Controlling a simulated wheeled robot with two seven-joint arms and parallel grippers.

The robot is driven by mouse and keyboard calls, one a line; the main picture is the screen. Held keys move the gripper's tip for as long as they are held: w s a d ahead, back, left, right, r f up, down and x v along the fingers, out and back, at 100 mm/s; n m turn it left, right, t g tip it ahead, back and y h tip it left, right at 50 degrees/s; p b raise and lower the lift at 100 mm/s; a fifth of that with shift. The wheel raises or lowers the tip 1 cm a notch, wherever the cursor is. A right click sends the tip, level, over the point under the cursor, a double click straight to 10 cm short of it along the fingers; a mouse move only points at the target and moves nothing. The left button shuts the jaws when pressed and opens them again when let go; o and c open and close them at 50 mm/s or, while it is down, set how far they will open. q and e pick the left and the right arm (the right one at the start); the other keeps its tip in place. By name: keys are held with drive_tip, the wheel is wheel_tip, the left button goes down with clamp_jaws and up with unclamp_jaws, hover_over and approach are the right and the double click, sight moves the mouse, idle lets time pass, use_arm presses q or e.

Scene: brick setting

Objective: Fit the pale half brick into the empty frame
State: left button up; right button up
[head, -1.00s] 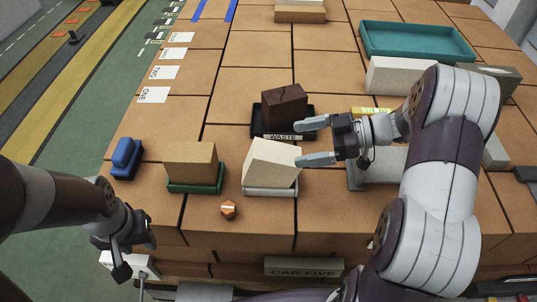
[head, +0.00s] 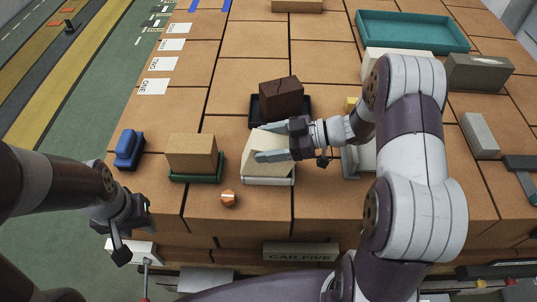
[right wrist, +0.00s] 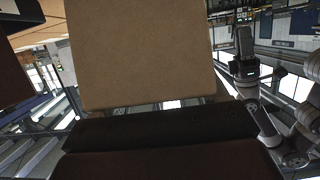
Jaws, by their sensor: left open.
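The pale half brick (head: 262,141) sits tilted over a white frame (head: 268,181) near the front of the brick deck. My right gripper (head: 262,143) is at this brick, with one finger across its top and the other across its near side. The fingers hide part of it, and I cannot tell whether they press on it. In the right wrist view a broad tan face (right wrist: 140,50) fills the middle; I cannot tell which brick it is. My left gripper (head: 130,232) is open and empty at the front left, apart from the bricks.
A tan brick (head: 191,152) stands in a green frame to the left, with a blue block (head: 129,149) beyond it. A dark brick (head: 281,96) rests in a black tray just behind. A small orange piece (head: 229,198) lies in front. A teal tray (head: 412,32) stands at the back.

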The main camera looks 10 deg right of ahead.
clamp_jaws()
drive_tip(key=shift+r, duration=0.1)
wheel_tip(320, 180, up, 7)
drive_tip(key=shift+f+b, duration=0.15)
drive_tip(key=shift+b, duration=0.65)
wheel_tip(320, 180, up, 7)
drive_tip(key=a+p, duration=0.1)
drive_tip(key=p, duration=0.4)
drive_tip(key=f+h+p, duration=0.1)
drive_tip(key=f+p, duration=0.1)
drive_tip(key=f+h+p, duration=0.1)
drive_tip(key=p, duration=0.1)
drive_tip(key=f+h+p, duration=0.1)
drive_tip(key=f+p, duration=0.1)
drive_tip(key=shift+w+a+f+g+p, duration=0.25)
drive_tip(key=shift+w+f+g+p, duration=0.05)
drive_tip(key=shift+w+g, duration=0.1)
drive_tip(key=shift+d, duration=0.1)
